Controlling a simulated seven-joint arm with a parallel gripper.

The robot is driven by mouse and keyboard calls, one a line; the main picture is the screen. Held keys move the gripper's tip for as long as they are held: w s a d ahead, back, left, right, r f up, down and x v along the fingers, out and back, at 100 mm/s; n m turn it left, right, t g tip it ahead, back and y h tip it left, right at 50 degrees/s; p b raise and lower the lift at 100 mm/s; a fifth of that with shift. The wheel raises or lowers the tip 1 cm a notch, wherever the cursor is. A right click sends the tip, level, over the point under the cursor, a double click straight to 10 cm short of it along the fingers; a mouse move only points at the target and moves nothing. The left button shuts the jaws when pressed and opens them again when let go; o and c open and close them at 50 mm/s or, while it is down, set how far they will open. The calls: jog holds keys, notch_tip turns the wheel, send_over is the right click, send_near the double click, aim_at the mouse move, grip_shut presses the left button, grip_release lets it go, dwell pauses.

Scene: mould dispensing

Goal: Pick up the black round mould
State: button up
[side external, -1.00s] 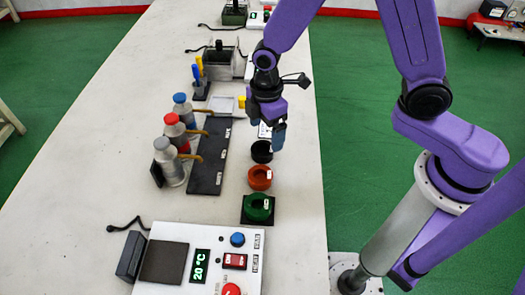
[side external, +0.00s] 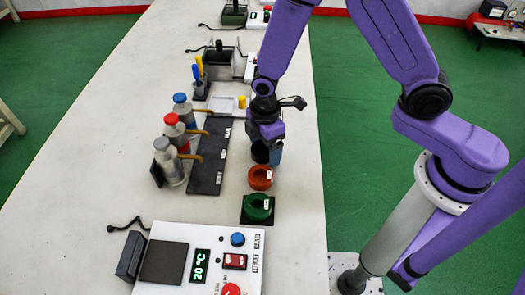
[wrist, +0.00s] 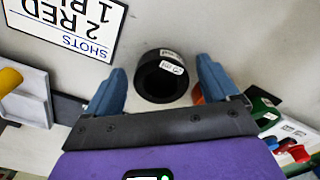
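The black round mould (wrist: 146,88) is an open ring with a white label, seen between my two blue fingers in the wrist view. My gripper (wrist: 158,66) is open, with one finger on each side of the mould and visible gaps between. In the side external view my gripper (side external: 268,158) points down at the mould's place, low over the table. The mould is largely hidden there by the fingers, and I cannot tell the exact finger height.
An orange mould (side external: 260,178) and a green mould (side external: 258,208) on a dark pad sit in line close by. Bottles with spouts (side external: 170,160) and a dark strip (side external: 211,157) stand to the left. A control panel (side external: 215,236) is in front. A sign (wrist: 75,22) lies near the mould.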

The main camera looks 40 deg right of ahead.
jog(key=c, duration=1)
jog(key=shift+r, duration=0.1)
